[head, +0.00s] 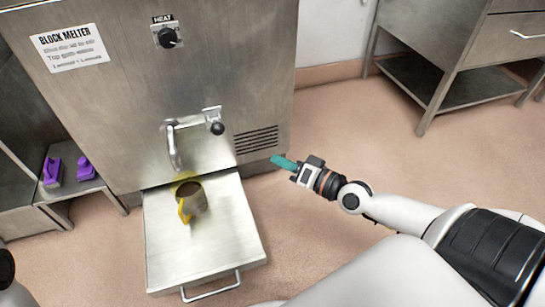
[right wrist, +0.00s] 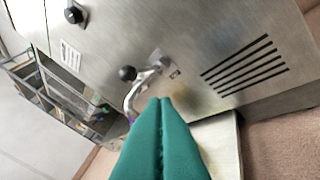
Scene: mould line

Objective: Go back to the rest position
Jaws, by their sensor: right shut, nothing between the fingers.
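My right gripper (head: 283,162) has teal fingers and is stretched out in front of the steel block melter (head: 215,100), right of its spout. In the right wrist view the teal fingers (right wrist: 163,115) are pressed together with nothing between them. They point toward the melter front and look apart from it. My left gripper does not show; only a dark piece at the left edge of the head view is visible.
A mug with a yellow handle (head: 183,210) stands on the melter's pulled-out tray (head: 235,225), below the spout (head: 175,145). Yellow stains lie around it. Purple objects (head: 52,172) sit on a low shelf at left. A steel table (head: 450,75) stands back right. Floor between is clear.

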